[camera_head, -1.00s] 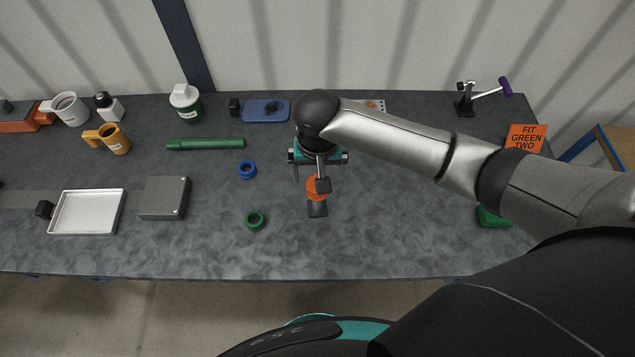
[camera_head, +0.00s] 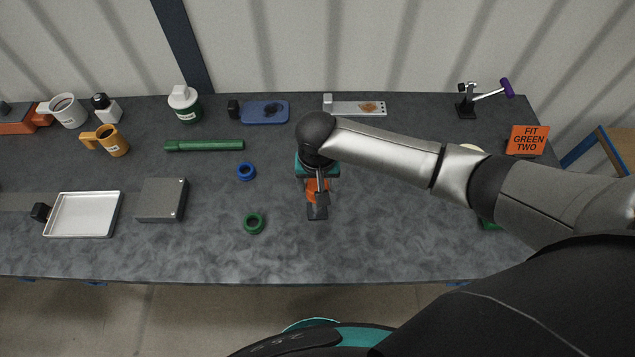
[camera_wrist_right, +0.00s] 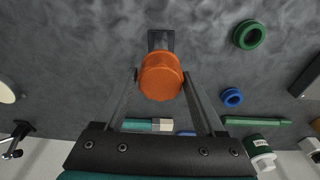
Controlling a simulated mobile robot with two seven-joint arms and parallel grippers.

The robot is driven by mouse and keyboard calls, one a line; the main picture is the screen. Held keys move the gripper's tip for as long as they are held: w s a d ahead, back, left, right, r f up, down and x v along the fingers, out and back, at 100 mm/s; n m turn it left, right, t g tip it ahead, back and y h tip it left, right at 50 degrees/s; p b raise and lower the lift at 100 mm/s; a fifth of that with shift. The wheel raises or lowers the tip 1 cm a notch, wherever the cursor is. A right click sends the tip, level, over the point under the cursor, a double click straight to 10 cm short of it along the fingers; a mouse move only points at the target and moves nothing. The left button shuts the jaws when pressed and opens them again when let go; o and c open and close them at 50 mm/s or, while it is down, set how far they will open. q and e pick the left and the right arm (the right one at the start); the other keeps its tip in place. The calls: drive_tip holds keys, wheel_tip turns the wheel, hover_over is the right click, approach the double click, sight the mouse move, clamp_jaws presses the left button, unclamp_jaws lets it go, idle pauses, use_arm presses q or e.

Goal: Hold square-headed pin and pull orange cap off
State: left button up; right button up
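The orange cap (camera_head: 312,184) stands near the middle of the table, partly covered by my right gripper in the head view. In the right wrist view the cap (camera_wrist_right: 161,77) sits between the two fingertips of my right gripper (camera_wrist_right: 161,75), one at each side and apparently touching. A dark rectangular piece (camera_head: 317,212) shows at the cap's near side and also in the wrist view (camera_wrist_right: 160,38). I cannot tell whether it is the square-headed pin or a holder. The pin's shaft is not visible. My left gripper is out of view.
A green ring (camera_head: 254,223) and a blue ring (camera_head: 246,172) lie left of the cap. A grey block (camera_head: 162,199) and white tray (camera_head: 83,236) are farther left. A green rod (camera_head: 205,145) lies behind. The table front is clear.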

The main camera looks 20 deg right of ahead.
drive_tip(key=c, duration=0.9)
drive_tip(key=o, duration=1.4)
drive_tip(key=r+p, duration=0.1)
drive_tip(key=r, duration=0.4)
drive_tip(key=s+r+p, duration=0.1)
drive_tip(key=r, duration=0.4)
drive_tip(key=r+p, duration=0.1)
drive_tip(key=r, duration=0.4)
drive_tip(key=shift+s+a+r+p, duration=0.1)
drive_tip(key=shift+s+a+p, duration=0.15)
drive_tip(key=shift+s+p, duration=0.1)
